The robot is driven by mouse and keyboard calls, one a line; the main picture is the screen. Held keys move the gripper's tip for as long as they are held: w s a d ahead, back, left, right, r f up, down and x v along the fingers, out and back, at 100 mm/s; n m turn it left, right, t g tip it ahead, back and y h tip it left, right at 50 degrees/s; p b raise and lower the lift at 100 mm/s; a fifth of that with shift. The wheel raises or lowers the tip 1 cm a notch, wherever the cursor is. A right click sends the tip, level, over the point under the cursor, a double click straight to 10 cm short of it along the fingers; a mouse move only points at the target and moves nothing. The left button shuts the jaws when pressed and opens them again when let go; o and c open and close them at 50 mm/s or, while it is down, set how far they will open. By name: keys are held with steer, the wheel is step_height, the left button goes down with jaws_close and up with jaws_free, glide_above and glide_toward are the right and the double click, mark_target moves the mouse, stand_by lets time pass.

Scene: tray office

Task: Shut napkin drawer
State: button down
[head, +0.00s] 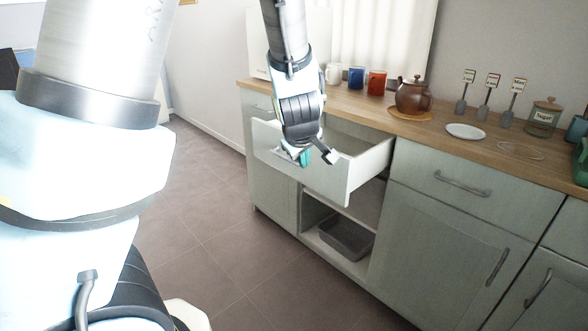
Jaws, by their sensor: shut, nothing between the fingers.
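The napkin drawer (347,180) is pulled out from the cabinet under the wooden counter. Its front panel faces left, and the part of its inside that shows looks empty. My gripper (306,158) is at the outer face of the drawer front, near the drawer's handle (284,152). It is shut with nothing in it. A small green part shows at the gripper's tip. My arm hides part of the drawer front and handle, and I cannot tell whether the gripper touches them.
On the counter (440,128) stand a white mug (334,74), a blue mug (356,77), a red mug (376,82), a brown teapot (412,97), a white plate (465,131) and a sugar jar (543,117). A grey bin (346,238) sits on the open shelf below the drawer. The tiled floor to the left is clear.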

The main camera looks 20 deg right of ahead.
steer(key=x, duration=0.3)
steer(key=d+b+x, duration=0.1)
steer(key=x, duration=0.3)
steer(key=d+r+b+x, duration=0.1)
steer(key=x, duration=0.2)
steer(key=shift+w+d+f, duration=0.2)
steer(key=shift+w+f, duration=0.05)
steer(key=shift+w, duration=0.15)
steer(key=shift+w+d, duration=0.3)
steer(key=shift+d, duration=0.25)
